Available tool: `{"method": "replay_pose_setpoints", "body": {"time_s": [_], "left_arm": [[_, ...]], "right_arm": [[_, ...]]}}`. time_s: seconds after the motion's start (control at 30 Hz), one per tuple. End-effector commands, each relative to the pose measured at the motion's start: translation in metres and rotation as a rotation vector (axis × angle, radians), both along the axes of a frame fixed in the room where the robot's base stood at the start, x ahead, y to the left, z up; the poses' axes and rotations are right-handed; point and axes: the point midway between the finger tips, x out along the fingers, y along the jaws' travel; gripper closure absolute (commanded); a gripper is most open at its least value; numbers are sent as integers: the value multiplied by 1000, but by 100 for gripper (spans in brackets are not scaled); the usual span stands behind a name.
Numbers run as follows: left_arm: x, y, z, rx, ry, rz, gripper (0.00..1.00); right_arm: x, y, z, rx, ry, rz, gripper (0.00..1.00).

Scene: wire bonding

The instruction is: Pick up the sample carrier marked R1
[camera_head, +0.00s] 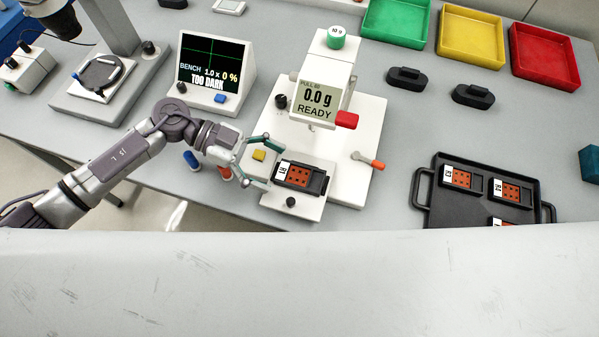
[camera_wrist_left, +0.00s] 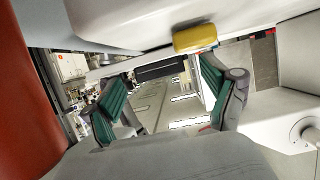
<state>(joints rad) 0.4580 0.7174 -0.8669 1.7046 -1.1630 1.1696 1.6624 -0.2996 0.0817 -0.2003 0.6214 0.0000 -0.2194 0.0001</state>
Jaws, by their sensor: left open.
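A dark sample carrier (camera_head: 299,177) with an orange-red chip and white label sits on the stage of the white pull tester. Two more carriers, left (camera_head: 460,177) and right (camera_head: 507,189), lie in the black tray (camera_head: 440,216), with a third (camera_head: 503,222) partly cut off below. The labels are too small to read surely, so I cannot tell which is R1. My left gripper (camera_head: 270,164) is open beside the tester carrier's left end, its fingers apart. Both teal fingers of the gripper (camera_wrist_left: 160,88) show spread and empty in the left wrist view. My right gripper is not visible.
The tester (camera_head: 322,95) reads 0.0 g READY. A yellow block (camera_head: 258,155) is close to the gripper; a yellow piece also shows in the wrist view (camera_wrist_left: 195,38). A monitor (camera_head: 213,75) stands behind my left arm. Green (camera_head: 397,22), yellow (camera_head: 471,35) and red (camera_head: 545,55) bins line the back.

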Motion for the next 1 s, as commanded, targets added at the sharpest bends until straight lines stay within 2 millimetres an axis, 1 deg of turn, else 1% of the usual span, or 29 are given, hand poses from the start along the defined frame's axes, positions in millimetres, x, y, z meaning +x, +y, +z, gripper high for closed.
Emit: {"method": "replay_pose_setpoints", "body": {"time_s": [0.07, 0.1, 0.47, 0.5, 0.67, 0.77, 0.87, 1.0], "left_arm": [[0, 0, 0, 0, 0, 0, 15], [0, 0, 0, 0, 0, 0, 18], [0, 1, 0, 0, 0, 0, 78], [0, 1, 0, 0, 0, 0, 80], [0, 0, 1, 0, 0, 0, 80], [1, 1, 5, -1, -2, 0, 80], [1, 1, 18, -2, -5, -1, 80], [1, 1, 47, -1, -7, -1, 80]], "right_arm": [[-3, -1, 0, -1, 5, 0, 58], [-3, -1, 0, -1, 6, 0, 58], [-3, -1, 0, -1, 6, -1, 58], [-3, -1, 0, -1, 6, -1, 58], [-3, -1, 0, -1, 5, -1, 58], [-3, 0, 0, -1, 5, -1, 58], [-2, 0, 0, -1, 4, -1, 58], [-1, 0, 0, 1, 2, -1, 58]]}}
